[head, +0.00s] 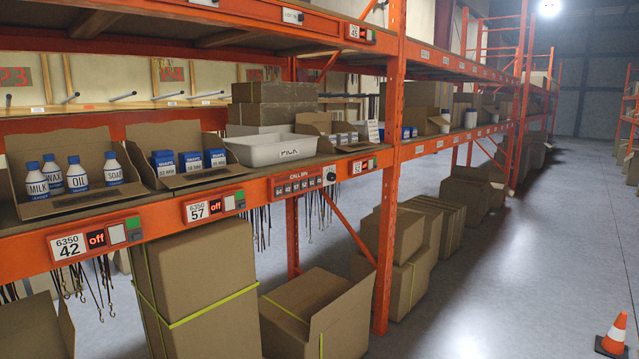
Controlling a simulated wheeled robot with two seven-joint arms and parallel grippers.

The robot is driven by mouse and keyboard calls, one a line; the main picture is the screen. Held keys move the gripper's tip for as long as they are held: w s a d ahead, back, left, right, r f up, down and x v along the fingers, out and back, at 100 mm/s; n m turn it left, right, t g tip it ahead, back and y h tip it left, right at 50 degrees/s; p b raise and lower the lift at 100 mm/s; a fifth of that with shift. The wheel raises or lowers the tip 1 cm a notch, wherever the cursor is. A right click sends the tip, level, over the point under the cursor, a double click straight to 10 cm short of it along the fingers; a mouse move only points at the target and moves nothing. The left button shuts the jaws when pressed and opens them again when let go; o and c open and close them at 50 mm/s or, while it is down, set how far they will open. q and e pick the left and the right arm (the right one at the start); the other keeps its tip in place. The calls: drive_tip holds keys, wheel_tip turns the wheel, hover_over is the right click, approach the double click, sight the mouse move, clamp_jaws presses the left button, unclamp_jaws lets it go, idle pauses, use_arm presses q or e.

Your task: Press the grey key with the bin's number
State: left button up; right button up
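A label plate reading 6350 42 (69,247) is on the beam at left, under an open cardboard bin (90,150) of bottles. A plate reading 57 (197,210) is under a second cardboard bin (190,184) of small blue-and-white boxes. Neither of my grippers is in view.
A white tote (243,151) marked PICK stands on the shelf above the panel. Cords with hooks (260,228) hang below the beam. Cardboard cartons (205,275) stand beneath the shelf. An orange upright (391,200) is right of the panel. A cone (617,333) stands on the open aisle floor.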

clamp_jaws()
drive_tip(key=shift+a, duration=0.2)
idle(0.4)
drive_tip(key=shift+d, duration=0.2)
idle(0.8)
